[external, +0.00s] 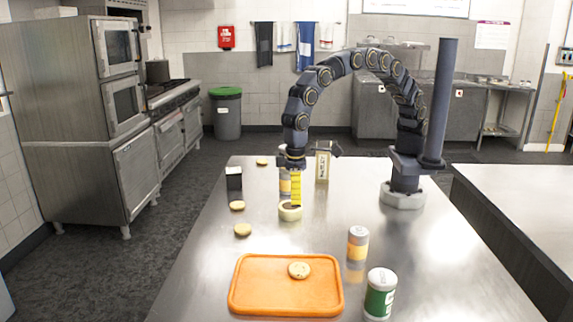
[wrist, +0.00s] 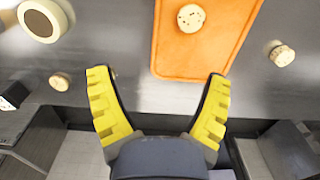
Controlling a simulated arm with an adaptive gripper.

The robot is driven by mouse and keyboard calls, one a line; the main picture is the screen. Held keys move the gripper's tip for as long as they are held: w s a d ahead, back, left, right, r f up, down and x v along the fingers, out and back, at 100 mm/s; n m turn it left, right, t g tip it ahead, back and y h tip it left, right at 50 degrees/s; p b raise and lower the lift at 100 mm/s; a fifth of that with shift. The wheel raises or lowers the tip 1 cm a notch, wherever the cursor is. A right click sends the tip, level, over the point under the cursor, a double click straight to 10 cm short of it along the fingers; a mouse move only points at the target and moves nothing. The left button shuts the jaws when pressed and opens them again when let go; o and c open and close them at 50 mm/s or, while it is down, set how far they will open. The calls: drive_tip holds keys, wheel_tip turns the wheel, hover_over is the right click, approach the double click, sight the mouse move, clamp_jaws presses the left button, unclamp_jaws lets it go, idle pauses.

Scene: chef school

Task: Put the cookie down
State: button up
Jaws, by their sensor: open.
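A round speckled cookie (external: 299,270) lies flat on the orange tray (external: 250,302) at the front of the steel table. The wrist view shows this cookie (wrist: 191,18) at the top, on the tray (wrist: 180,58). Loose cookies lie on bare table: one at the far left (external: 262,161), one at mid left (external: 237,205) and one nearer the tray (external: 243,229). My gripper (external: 296,204) points down over the middle of the table, behind the tray in the external view. In the wrist view its yellow fingers (wrist: 158,75) are spread apart with nothing between them.
A cream round container (external: 290,212) overlaps my fingertips in the external view; the wrist view shows it (wrist: 42,18) upper left. A dark box (external: 234,179) stands left.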

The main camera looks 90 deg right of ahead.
drive_tip(key=s+d+r, duration=0.3)
drive_tip(key=d+r, duration=0.3)
drive_tip(key=d, duration=0.5)
drive_tip(key=s+d+r, duration=0.3)
drive_tip(key=d+r, duration=0.3)
drive_tip(key=d, duration=0.4)
drive_tip(key=s+d, duration=0.7)
drive_tip(key=s, duration=0.3)
drive_tip(key=s+d+g, duration=0.1)
drive_tip(key=s+d, duration=0.6)
drive_tip(key=s, duration=0.3)
drive_tip(key=shift+s+d+r, duration=0.15)
drive_tip(key=shift+s+r, duration=0.05)
